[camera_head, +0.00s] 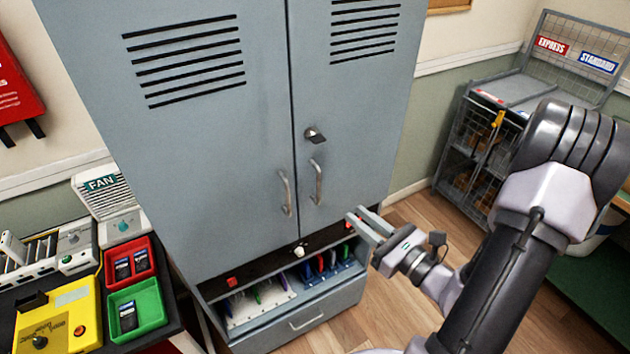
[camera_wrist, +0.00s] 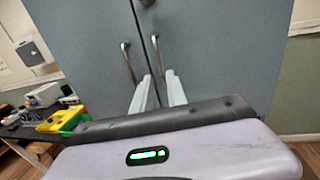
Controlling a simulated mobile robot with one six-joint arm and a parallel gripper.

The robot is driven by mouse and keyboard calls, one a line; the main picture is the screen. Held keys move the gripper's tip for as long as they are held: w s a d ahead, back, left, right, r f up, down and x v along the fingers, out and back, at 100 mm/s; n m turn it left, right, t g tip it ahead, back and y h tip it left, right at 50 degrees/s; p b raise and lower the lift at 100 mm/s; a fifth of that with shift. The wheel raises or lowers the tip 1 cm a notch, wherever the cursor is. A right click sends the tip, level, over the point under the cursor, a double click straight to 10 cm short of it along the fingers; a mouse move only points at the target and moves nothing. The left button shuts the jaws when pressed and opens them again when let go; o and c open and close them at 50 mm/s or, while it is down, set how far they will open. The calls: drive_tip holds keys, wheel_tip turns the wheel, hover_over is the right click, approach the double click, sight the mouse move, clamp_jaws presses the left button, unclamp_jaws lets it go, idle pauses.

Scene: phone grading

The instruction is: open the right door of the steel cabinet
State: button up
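The steel cabinet is tall and grey-blue, with both doors shut. Its right door (camera_head: 360,105) has vent slots, a dark lock knob (camera_head: 315,135) and a curved metal handle (camera_head: 317,182). The left door (camera_head: 210,150) has a matching handle (camera_head: 286,193). My gripper (camera_head: 357,219) is in front of the cabinet, low and to the right of the right door's handle, apart from it in the head view. In the wrist view, the right handle (camera_wrist: 158,58) shows just beyond my fingers (camera_wrist: 159,79), which are apart with nothing between them.
An open drawer (camera_head: 310,315) with colourful items juts out below the doors. A table at left holds a red tray (camera_head: 129,264), a green tray (camera_head: 150,310) and a yellow device (camera_head: 65,318). A wire rack (camera_head: 470,140) stands at right. Wooden floor (camera_head: 415,215) shows between rack and cabinet.

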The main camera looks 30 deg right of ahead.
sight(319, 187)
drive_tip(key=b+x, duration=0.7)
drive_tip(key=x, duration=0.5)
drive_tip(key=shift+w+a, duration=0.2)
drive_tip(key=shift+w, duration=0.65)
clamp_jaws()
idle(0.3)
